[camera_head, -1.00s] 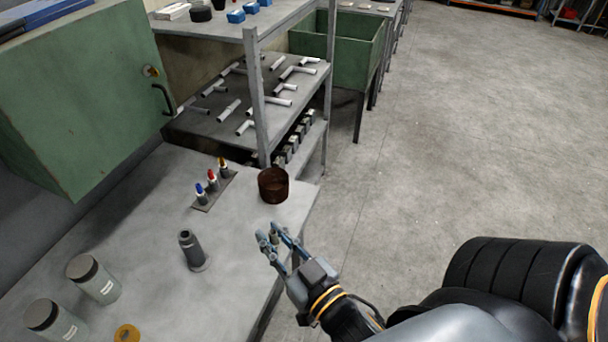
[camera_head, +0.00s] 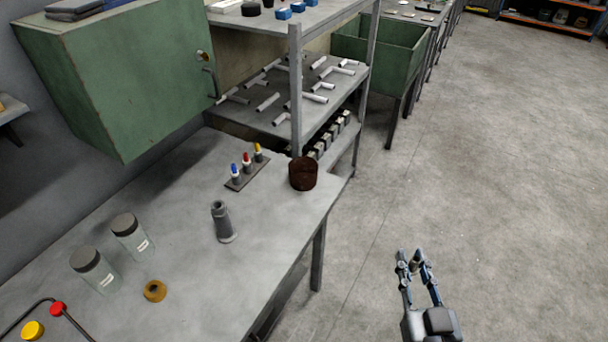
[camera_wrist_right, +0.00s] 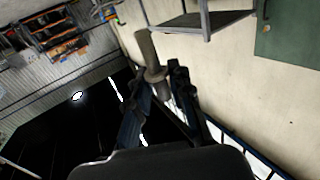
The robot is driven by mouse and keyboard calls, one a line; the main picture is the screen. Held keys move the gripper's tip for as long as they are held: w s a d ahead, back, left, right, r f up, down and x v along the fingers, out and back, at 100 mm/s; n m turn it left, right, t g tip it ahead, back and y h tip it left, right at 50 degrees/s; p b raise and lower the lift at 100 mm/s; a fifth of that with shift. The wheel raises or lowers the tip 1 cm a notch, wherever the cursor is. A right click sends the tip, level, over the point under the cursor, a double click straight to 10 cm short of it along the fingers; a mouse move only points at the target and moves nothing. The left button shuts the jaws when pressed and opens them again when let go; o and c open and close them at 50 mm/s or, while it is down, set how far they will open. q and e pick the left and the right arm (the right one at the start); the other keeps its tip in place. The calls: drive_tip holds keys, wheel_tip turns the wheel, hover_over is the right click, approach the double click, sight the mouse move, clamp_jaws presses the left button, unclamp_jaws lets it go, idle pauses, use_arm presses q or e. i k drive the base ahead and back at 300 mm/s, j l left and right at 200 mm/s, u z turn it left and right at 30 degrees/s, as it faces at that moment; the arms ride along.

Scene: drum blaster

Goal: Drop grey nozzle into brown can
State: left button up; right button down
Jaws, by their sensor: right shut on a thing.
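My right gripper (camera_head: 415,264) is over the bare floor, to the right of the table. It is shut on the grey nozzle, a small piece hard to make out between the fingertips in the head view. In the right wrist view the nozzle (camera_wrist_right: 149,52) looks grey-brown, with a wider collar near the fingertips (camera_wrist_right: 160,88), and sticks out beyond them. The brown can (camera_head: 303,174) stands upright with its open top up, at the table's far right corner. The gripper is well apart from it, lower and to the right in the picture. My left gripper is not in view.
On the table (camera_head: 190,275) stand a dark grey upright fitting (camera_head: 222,222), a rack with blue, red and yellow tipped pieces (camera_head: 247,172), two lidded jars (camera_head: 130,238) and a brown ring (camera_head: 155,291). A shelf post (camera_head: 296,95) rises behind the can. The floor (camera_head: 480,190) is clear.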

sight(309, 181)
drive_tip(key=i+l+u, duration=0.15)
drive_tip(key=u, duration=0.25)
drive_tip(key=i+l+u, duration=0.2)
drive_tip(key=u, duration=0.2)
drive_tip(key=i+l+u, duration=0.1)
drive_tip(key=u, duration=0.25)
drive_tip(key=i+l, duration=0.1)
drive_tip(key=l, duration=0.25)
drive_tip(key=i+l+u, duration=0.1)
drive_tip(key=l, duration=0.2)
drive_tip(key=i+l, duration=0.15)
drive_tip(key=l, duration=0.2)
drive_tip(key=i+l+u, duration=0.1)
drive_tip(key=l, duration=0.25)
